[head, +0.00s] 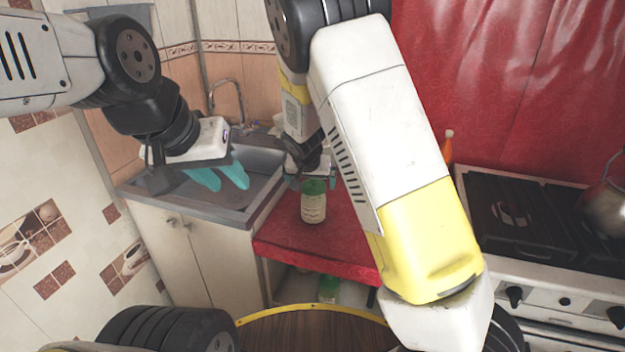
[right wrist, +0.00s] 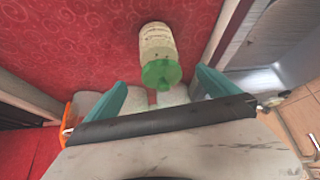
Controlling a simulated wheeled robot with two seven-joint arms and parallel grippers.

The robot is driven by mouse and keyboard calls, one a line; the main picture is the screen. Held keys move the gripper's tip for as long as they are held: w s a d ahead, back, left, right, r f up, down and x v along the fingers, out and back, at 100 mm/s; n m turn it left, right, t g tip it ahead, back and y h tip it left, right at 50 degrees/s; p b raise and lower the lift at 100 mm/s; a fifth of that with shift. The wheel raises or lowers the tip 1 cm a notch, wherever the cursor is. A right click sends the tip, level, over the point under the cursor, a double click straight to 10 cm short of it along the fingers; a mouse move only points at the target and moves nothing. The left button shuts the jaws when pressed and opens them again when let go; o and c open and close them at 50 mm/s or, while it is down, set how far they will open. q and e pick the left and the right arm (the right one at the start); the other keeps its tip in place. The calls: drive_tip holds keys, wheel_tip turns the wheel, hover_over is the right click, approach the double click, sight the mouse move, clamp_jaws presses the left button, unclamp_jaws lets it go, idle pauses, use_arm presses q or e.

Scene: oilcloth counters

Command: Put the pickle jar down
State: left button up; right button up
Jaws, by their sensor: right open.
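The pickle jar (head: 313,207), pale-labelled with a green lid, stands upright on the red counter (head: 285,238) near its left end. My right gripper (head: 311,176) is just behind the jar in the head view, partly hidden by its own arm. In the right wrist view the jar (right wrist: 158,45) lies beyond the spread teal fingertips of my right gripper (right wrist: 160,85), its green lid close to the gap between them. The right gripper is open and holds nothing. My left gripper (head: 219,177) hangs over the sink, its two teal fingers apart and empty.
The metal sink (head: 262,160) with a tap adjoins the red counter on the left. A stove (head: 520,225) with a kettle (head: 606,208) stands at the right. An orange bottle (head: 447,148) is at the back. Another green-lidded jar (head: 329,290) sits on the shelf below.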

drive_tip(key=s+d+r+g+y, duration=0.1)
drive_tip(key=s+d+r+y, duration=0.1)
drive_tip(key=s+d+r, duration=0.55)
drive_tip(key=s+d+r+y, duration=0.1)
drive_tip(key=s+d+r, duration=0.3)
drive_tip(key=s+r, duration=0.55)
drive_tip(key=s+d+r+n, duration=0.1)
drive_tip(key=s+r, duration=0.1)
drive_tip(key=s, duration=0.5)
drive_tip(key=s+d+r+n, duration=0.1)
drive_tip(key=s+d+r, duration=0.1)
drive_tip(key=s, duration=0.5)
drive_tip(key=shift+d+r+t, duration=0.15)
drive_tip(key=shift+r+t, duration=0.15)
drive_tip(key=shift+s, duration=0.1)
